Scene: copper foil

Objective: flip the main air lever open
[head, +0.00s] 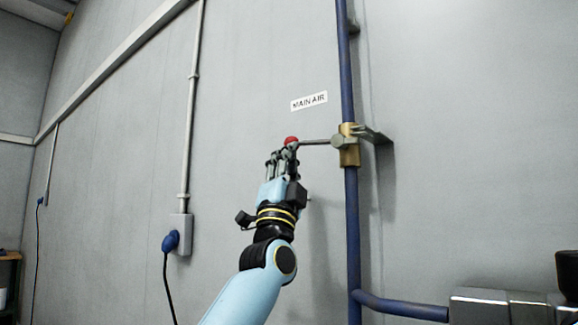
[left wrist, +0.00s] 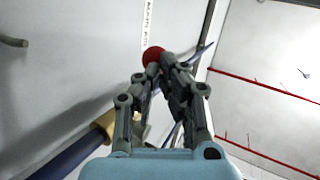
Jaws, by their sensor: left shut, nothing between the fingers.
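The main air lever (head: 316,142) is a thin grey bar with a red ball knob (head: 292,140) at its left end. It reaches out level to the left from a brass valve (head: 349,145) on a vertical blue pipe (head: 351,220). A "MAIN AIR" label (head: 309,101) is on the wall above it. My left gripper (head: 284,157) is shut and empty, its fingertips right at the knob. In the left wrist view the red knob (left wrist: 152,55) shows just beyond the fingertips (left wrist: 165,65); I cannot tell whether they touch. The brass valve (left wrist: 104,124) is partly hidden there. My right gripper is not in view.
A grey conduit (head: 193,110) runs down the wall to a socket box with a blue plug (head: 170,241) and black cable. A blue side pipe (head: 405,308) leaves the vertical pipe at lower right. The wall around the lever is clear.

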